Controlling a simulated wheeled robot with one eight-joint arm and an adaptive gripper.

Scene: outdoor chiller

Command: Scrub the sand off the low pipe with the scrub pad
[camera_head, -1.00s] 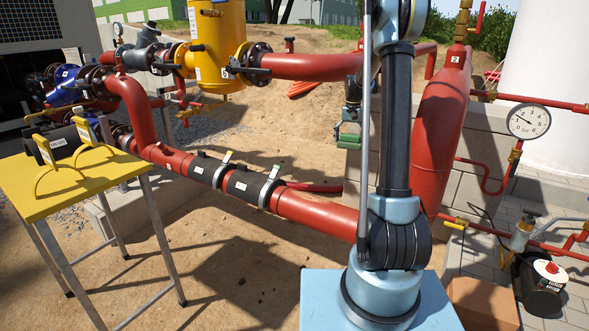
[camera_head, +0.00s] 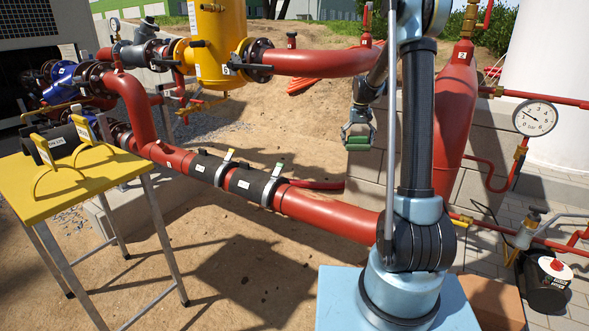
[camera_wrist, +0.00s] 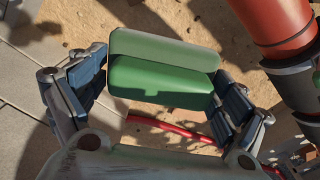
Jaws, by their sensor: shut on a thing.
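The low pipe (camera_head: 325,214) is red and runs from the middle left down to the right behind my arm, with black sleeves along its middle. I cannot make out sand on it at this size. My gripper (camera_head: 359,134) hangs above and beyond the pipe, in front of the grey block wall, apart from the pipe. It is shut on the green scrub pad (camera_head: 358,144). In the wrist view the pad (camera_wrist: 160,82) sits between both fingers, a pale green layer over a darker green body. A red pipe with a dark collar (camera_wrist: 290,80) shows at the upper right there.
A yellow table (camera_head: 60,190) with black sleeves and yellow hoops stands at left. A yellow tank (camera_head: 215,50) and an upper red pipe (camera_head: 320,62) are behind. A thick red riser (camera_head: 455,110) and pressure gauge (camera_head: 535,118) stand right. Sandy ground before the pipe is open.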

